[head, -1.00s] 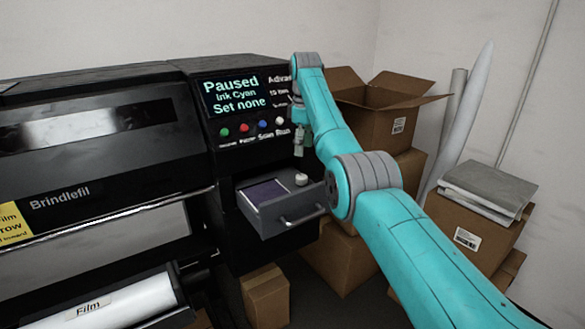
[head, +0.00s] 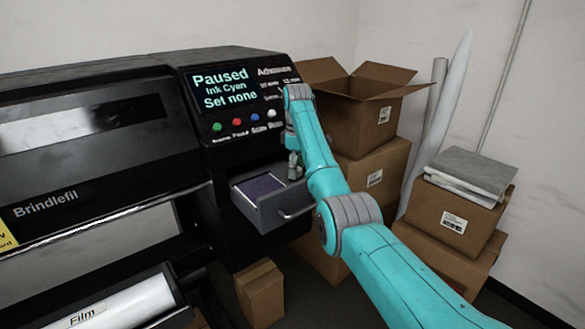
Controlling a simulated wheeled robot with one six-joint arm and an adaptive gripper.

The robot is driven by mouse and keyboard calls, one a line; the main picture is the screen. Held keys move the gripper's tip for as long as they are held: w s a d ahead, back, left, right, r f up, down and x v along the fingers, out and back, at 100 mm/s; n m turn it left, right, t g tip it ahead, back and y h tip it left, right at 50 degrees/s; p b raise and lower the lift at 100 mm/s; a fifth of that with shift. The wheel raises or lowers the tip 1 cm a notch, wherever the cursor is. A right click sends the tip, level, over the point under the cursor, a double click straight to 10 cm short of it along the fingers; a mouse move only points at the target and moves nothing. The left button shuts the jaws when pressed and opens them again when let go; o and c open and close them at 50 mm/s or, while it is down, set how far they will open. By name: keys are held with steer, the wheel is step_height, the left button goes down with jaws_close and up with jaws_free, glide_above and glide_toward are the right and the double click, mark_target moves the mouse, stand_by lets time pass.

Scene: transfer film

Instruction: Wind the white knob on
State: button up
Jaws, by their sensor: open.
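My gripper (head: 293,172) is open and points down at the right end of the pulled-out drawer (head: 268,214) of the black printer. The white knob that stood at that end of the drawer is hidden now behind my gripper and wrist. I cannot tell whether the fingers are around it or touching it. A purple panel (head: 260,187) lies in the drawer, left of my gripper. The printer's screen (head: 222,91) reads "Paused, Ink Cyan, Set none". The "Advance" text (head: 274,72) beside it is partly covered by my arm.
Green, red, blue and white buttons, the white one (head: 272,113) rightmost, sit above the drawer. An open cardboard box (head: 352,107) and stacked boxes stand close behind my arm. A film roll (head: 125,304) lies at the lower left.

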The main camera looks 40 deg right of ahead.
steer(key=c, duration=1.1)
steer(key=shift+c, duration=0.2)
steer(key=shift+m, duration=0.4)
steer(key=m, duration=0.2)
steer(key=shift+m, duration=0.4)
steer(key=m, duration=0.4)
steer(key=shift+m, duration=0.3)
steer(key=m, duration=0.4)
steer(key=shift+a, duration=0.1)
steer(key=shift+m, duration=2.2)
